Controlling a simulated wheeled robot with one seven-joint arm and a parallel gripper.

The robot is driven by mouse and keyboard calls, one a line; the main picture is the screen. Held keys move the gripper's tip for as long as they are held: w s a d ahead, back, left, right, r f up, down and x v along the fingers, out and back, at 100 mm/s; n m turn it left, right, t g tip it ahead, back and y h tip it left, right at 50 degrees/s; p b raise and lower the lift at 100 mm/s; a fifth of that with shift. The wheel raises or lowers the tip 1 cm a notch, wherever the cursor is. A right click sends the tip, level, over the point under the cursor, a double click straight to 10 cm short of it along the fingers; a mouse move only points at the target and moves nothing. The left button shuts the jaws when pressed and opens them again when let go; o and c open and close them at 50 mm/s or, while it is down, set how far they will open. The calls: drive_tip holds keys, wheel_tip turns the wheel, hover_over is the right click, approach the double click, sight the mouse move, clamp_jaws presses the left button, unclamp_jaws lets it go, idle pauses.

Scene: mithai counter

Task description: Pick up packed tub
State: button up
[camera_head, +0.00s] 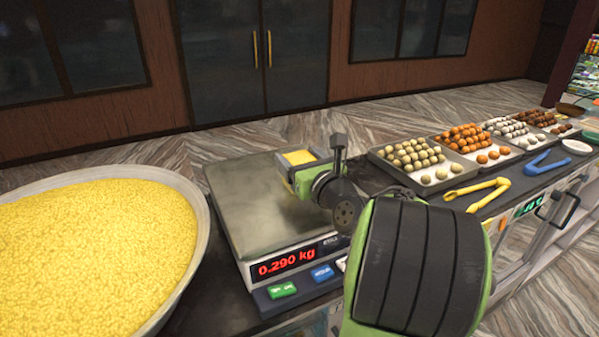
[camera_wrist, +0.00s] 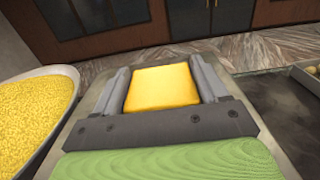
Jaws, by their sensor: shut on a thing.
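The packed tub (camera_head: 299,157) shows a yellow top and sits at the back right of the weighing scale's plate, partly hidden behind my gripper. In the wrist view the tub (camera_wrist: 161,88) lies between the two grey fingers, which touch it on both sides. My gripper (camera_head: 300,162) is shut on the tub; it also shows in the wrist view (camera_wrist: 162,85). The scale (camera_head: 250,205) has a grey plate and a red display (camera_head: 287,262) reading 0.290 kg. Whether the tub's underside rests on the plate cannot be told.
A large bowl of yellow grains (camera_head: 90,250) stands left of the scale. Trays of round sweets (camera_head: 415,178) line the counter to the right. Yellow tongs (camera_head: 478,192) and blue tongs (camera_head: 548,162) lie in front of them. The front and left of the scale plate are bare.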

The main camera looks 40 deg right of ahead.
sight(299, 159)
wheel_tip(299, 159, up, 10)
drive_tip(key=p, duration=0.3)
idle(0.3)
